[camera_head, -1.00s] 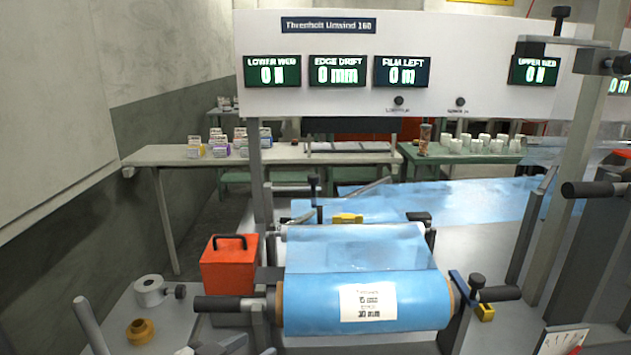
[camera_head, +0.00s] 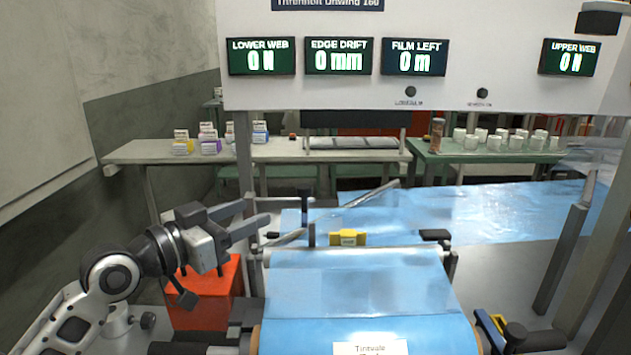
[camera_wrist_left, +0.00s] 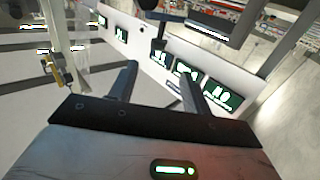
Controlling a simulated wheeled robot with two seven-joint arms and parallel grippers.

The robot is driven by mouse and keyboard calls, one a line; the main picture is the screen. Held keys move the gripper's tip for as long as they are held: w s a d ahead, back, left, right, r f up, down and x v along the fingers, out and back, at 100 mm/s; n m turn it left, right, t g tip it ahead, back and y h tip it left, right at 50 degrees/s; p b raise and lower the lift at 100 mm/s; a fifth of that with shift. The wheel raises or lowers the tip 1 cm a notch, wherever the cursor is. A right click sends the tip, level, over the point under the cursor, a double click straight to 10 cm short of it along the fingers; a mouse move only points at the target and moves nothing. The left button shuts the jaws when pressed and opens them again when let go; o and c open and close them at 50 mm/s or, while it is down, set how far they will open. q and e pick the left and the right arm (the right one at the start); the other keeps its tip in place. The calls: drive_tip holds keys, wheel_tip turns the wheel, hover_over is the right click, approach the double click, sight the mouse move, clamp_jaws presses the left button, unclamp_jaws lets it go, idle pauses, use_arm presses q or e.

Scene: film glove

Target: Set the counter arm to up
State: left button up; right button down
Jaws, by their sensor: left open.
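My left gripper (camera_head: 258,211) is open and empty, raised over the left end of the unwind stand, with its fingers pointing right. In the left wrist view its two fingers (camera_wrist_left: 157,70) stand apart with nothing between them. I cannot tell for sure which part is the counter arm. A slanted grey bar (camera_head: 365,203) rises to the right behind the roller, to the right of the gripper and apart from it. A yellow block (camera_head: 347,237) sits below that bar. My right gripper is not in view.
A blue film roll (camera_head: 360,312) lies in front, with an orange box (camera_head: 205,295) to its left, under my left arm. A white panel (camera_head: 480,45) with displays crosses above. A rear bench (camera_head: 275,152) holds small boxes. White cups (camera_head: 495,142) stand on a green table.

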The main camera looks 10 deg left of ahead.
sight(311, 187)
use_arm(q)
drive_tip(key=p+x, duration=0.2)
drive_tip(key=x, duration=1.3)
drive_tip(key=shift+d, duration=0.25)
drive_tip(key=shift+s+r, duration=0.1)
clamp_jaws()
